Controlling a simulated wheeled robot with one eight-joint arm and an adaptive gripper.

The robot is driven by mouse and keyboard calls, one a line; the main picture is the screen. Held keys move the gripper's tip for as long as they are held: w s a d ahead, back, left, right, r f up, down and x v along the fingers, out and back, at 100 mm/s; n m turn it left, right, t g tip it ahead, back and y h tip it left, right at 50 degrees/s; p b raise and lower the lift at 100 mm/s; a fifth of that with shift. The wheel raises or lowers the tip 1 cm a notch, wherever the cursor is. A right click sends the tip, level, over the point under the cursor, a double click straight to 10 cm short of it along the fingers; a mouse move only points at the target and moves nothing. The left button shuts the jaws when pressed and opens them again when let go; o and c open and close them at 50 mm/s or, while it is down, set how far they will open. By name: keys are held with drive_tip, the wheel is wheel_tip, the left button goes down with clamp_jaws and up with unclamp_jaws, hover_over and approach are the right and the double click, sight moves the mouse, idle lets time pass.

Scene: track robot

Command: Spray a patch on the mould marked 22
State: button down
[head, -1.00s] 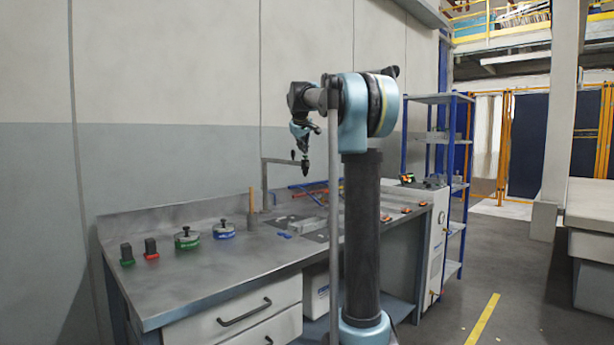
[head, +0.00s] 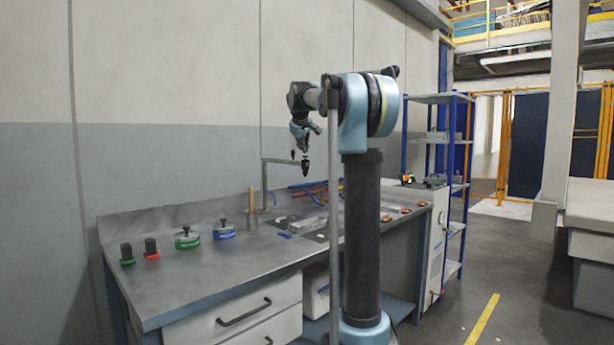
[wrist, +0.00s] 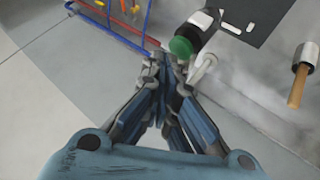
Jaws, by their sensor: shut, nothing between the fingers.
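My gripper (head: 305,170) hangs over the back part of the bench in the head view, pointing down. In the wrist view the fingertips of my gripper (wrist: 168,62) come together with nothing held between them. A dark tool with a green round end (wrist: 182,47) and a white band lies just beyond the fingertips in the wrist view; I cannot tell whether it touches them. No number 22 can be read in either view, so I cannot tell which thing is that mould. A dark plate (wrist: 262,12) lies at the top of the wrist view.
The grey bench (head: 200,272) carries green (head: 187,238) and blue (head: 224,230) lidded pots and two dark blocks with green (head: 127,254) and red (head: 151,248) bases. A wooden-handled tool (wrist: 300,85) and a blue-red rack (wrist: 112,28) are near my gripper. An angled stand (head: 265,185) rises behind.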

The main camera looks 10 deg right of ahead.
drive_tip(key=shift+f, duration=0.15)
drive_tip(key=shift+s+f, duration=0.1)
drive_tip(key=shift+f, duration=0.15)
idle(0.7)
drive_tip(key=shift+r, duration=0.45)
drive_tip(key=shift+r, duration=0.1)
drive_tip(key=shift+r, duration=2.95)
